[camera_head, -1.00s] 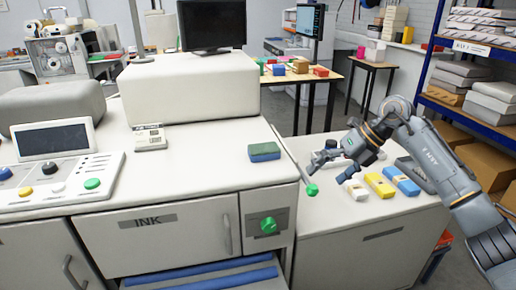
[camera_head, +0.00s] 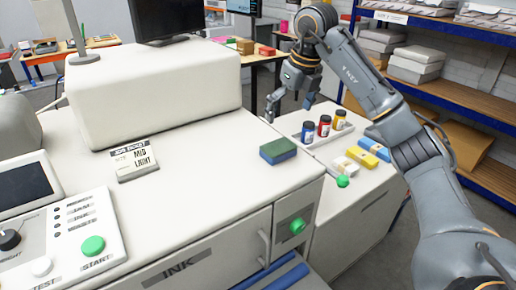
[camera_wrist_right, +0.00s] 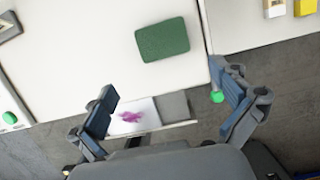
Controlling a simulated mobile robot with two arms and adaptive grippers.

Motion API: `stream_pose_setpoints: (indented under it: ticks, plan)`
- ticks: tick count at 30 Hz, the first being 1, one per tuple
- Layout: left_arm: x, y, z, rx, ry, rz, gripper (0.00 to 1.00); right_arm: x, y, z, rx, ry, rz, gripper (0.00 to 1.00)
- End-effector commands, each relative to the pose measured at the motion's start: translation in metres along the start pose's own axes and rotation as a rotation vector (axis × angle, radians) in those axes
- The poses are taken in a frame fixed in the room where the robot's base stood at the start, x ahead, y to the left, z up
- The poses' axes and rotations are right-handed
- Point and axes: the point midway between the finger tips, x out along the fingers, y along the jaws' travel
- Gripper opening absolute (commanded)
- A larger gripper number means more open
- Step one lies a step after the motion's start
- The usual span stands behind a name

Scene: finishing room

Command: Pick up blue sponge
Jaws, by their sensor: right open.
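The blue sponge (camera_head: 278,155) is a small block with a green top layer and blue sides. It lies flat on the white machine top near its right edge. In the right wrist view, its green top (camera_wrist_right: 163,40) shows ahead of the fingers, apart from them. My right gripper (camera_head: 289,103) is open and empty, raised behind the sponge in the head view. Its two spread fingers also show in the right wrist view (camera_wrist_right: 166,92). My left gripper is in neither view.
A green-knobbed lever (camera_head: 342,181) sits beside the machine's edge. The machine top around the sponge is clear.

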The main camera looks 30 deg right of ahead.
Motion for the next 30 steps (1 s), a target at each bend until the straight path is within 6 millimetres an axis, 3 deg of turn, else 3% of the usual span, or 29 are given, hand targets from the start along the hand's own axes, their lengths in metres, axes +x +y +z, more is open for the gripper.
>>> stream_pose_setpoints:
  ticks: [1, 9, 16, 21, 25, 30]
  plan:
    - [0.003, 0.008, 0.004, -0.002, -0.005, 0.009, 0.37, 0.013, 0.001, -0.002, 0.000, 0.007, 0.002, 1.00]
    - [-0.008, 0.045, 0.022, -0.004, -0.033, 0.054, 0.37, 0.060, 0.001, 0.000, 0.000, 0.005, 0.003, 1.00]
    - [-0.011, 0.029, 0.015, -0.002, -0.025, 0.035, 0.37, 0.077, 0.001, 0.001, 0.000, 0.003, 0.003, 1.00]
    - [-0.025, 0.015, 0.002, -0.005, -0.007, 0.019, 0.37, 0.099, 0.005, 0.008, 0.000, 0.006, 0.005, 1.00]
    - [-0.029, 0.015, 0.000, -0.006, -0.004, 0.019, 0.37, 0.118, 0.004, 0.008, 0.001, 0.005, 0.003, 1.00]
    - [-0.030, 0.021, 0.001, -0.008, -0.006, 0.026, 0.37, 0.127, 0.004, 0.008, 0.000, 0.001, 0.003, 1.00]
